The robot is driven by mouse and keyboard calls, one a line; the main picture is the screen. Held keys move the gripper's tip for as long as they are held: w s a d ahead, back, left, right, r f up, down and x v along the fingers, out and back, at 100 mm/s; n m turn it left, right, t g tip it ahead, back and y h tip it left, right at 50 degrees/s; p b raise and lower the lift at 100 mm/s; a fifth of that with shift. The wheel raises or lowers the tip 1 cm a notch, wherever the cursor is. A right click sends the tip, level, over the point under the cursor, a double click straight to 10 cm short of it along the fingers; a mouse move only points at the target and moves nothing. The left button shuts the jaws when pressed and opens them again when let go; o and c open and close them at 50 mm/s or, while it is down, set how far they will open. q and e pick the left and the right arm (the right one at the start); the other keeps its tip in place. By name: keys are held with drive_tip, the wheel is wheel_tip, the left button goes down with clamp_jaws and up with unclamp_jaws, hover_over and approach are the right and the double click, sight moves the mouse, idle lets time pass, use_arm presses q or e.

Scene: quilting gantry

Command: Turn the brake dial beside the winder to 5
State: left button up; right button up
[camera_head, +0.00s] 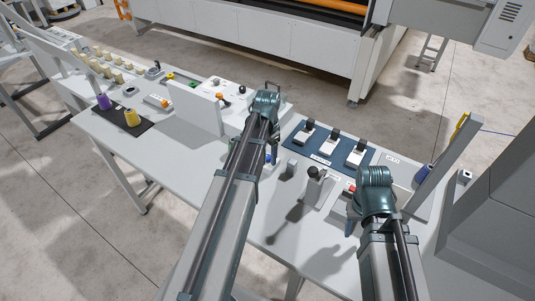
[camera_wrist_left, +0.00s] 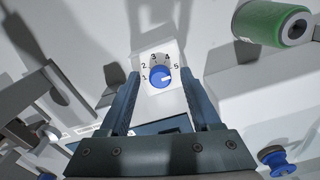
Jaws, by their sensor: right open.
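The brake dial (camera_wrist_left: 160,77) is a blue round knob on a small white plate marked 1 to 5. Its short white mark points right, roughly toward the 5, perhaps slightly below it. My left gripper (camera_wrist_left: 159,84) is open, with one dark finger on each side of the dial in the left wrist view; I cannot tell if they touch it. In the head view my left wrist (camera_head: 265,104) hides most of the dial area. My right gripper (camera_head: 351,223) is open near the red-topped block at the right side of the table, partly hidden by its wrist.
A green spool (camera_wrist_left: 270,22) lies upper right in the left wrist view, and a blue spool (camera_wrist_left: 277,160) is lower right. A blue mat (camera_head: 322,150) with several black-and-white clamps lies between my arms. An upright white panel (camera_head: 198,108) stands left of my left wrist.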

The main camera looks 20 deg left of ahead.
sight(268, 156)
use_arm(q)
drive_tip(key=shift+r, duration=0.15)
use_arm(e)
drive_tip(key=shift+r, duration=0.15)
use_arm(q)
wheel_tip(268, 156, up, 14)
drive_tip(key=p, duration=1.4)
drive_tip(key=shift+f, duration=0.2)
use_arm(e)
wheel_tip(268, 156, up, 14)
drive_tip(key=shift+f, duration=0.2)
use_arm(q)
drive_tip(key=shift+f, duration=0.1)
